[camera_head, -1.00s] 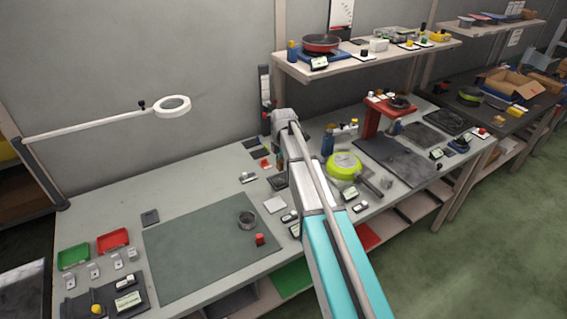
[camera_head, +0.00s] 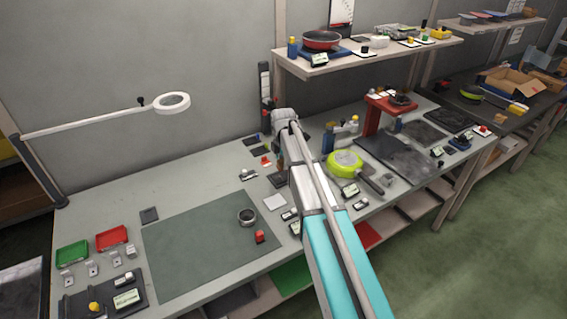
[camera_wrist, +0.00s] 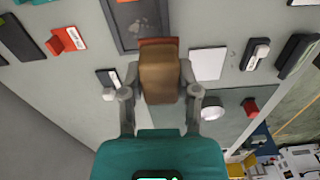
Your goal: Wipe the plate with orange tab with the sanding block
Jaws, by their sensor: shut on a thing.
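In the wrist view my gripper (camera_wrist: 160,80) is shut on a brown block, which I take to be the sanding block (camera_wrist: 159,72). The block is in front of a grey plate in a dark frame (camera_wrist: 133,22). An orange-red strip (camera_wrist: 158,41) shows just past the block's far edge; I cannot tell whether it is the plate's tab or the block's underside. The block hides the plate's near end, and contact is unclear. In the head view the dark plate (camera_head: 279,181) lies beside my arm, which hides the gripper and block.
A white square (camera_wrist: 208,63) lies right of the plate, and a red labelled piece (camera_wrist: 66,40) to its left. A small dark switch-like item (camera_wrist: 108,80) is close to my left finger. A green mat (camera_head: 195,250) holds a metal ring (camera_head: 246,217) and a red piece (camera_head: 259,237).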

